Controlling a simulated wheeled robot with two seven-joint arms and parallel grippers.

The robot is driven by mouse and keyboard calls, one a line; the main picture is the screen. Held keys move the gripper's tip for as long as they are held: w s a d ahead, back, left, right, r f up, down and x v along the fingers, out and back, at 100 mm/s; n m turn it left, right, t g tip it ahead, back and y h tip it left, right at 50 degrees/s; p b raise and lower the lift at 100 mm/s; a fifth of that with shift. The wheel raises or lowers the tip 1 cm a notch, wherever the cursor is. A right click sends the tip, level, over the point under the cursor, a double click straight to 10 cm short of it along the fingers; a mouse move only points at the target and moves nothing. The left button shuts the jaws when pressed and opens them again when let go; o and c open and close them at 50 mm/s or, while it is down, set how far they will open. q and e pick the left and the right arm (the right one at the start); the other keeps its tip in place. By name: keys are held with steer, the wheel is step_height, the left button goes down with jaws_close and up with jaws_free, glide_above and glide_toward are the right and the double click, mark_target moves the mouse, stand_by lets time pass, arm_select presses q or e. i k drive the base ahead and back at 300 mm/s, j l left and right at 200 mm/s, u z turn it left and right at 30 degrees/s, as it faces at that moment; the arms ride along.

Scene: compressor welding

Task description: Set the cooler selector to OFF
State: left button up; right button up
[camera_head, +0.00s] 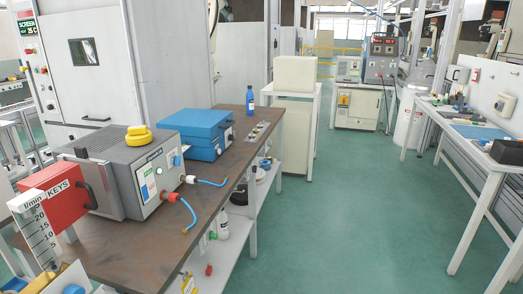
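I cannot make out a control that reads as the cooler selector from here. A grey machine with red lit digits and a dark panel (381,58) stands at the far back, with a smaller grey box (348,69) to its left. Any small knobs or switch positions on them are too small to read. Nearer, a grey instrument box (158,178) with front knobs and hoses sits on the left bench, and a blue case (200,133) is behind it. Neither of my grippers shows in this view.
The brown-topped bench (130,245) runs along the left, with a red KEYS box (58,193) and a blue bottle (250,100). A white worktable (480,152) stands on the right. The green floor (335,205) between them is clear toward the back.

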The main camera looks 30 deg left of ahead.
mark_target(177, 160)
steer(key=i+u, duration=0.1)
steer(key=i, duration=0.45)
steer(key=i+l+u, duration=0.1)
steer(key=i, duration=0.5)
steer(key=i+l+u, duration=0.1)
steer(key=i+l, duration=0.15)
steer(key=i, duration=0.3)
